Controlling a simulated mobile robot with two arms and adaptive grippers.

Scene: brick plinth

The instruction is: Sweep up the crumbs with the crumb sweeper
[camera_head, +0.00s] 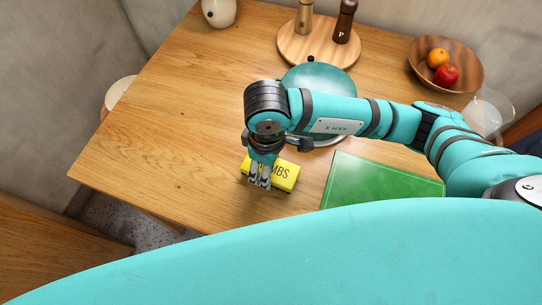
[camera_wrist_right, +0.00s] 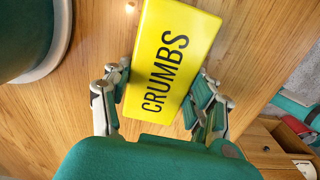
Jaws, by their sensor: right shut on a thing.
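The crumb sweeper (camera_head: 284,175) is a yellow block marked "CRUMBS" near the front edge of the wooden table. My right gripper (camera_head: 258,182) points down over its left part. In the right wrist view the gripper (camera_wrist_right: 158,92) has a finger on each long side of the sweeper (camera_wrist_right: 176,40) and is shut on it. From these views I cannot tell whether the sweeper touches the tabletop. A small pale speck (camera_wrist_right: 129,7) lies on the wood near the sweeper; I cannot tell if it is a crumb. No other crumbs can be made out. My left gripper is out of view.
A green board (camera_head: 375,185) lies right of the sweeper. A teal domed dish (camera_head: 318,80) stands behind, partly hidden by my right arm. A round board (camera_head: 290,50) with two mills and a fruit bowl (camera_head: 420,62) are farther back. The table's left side is clear.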

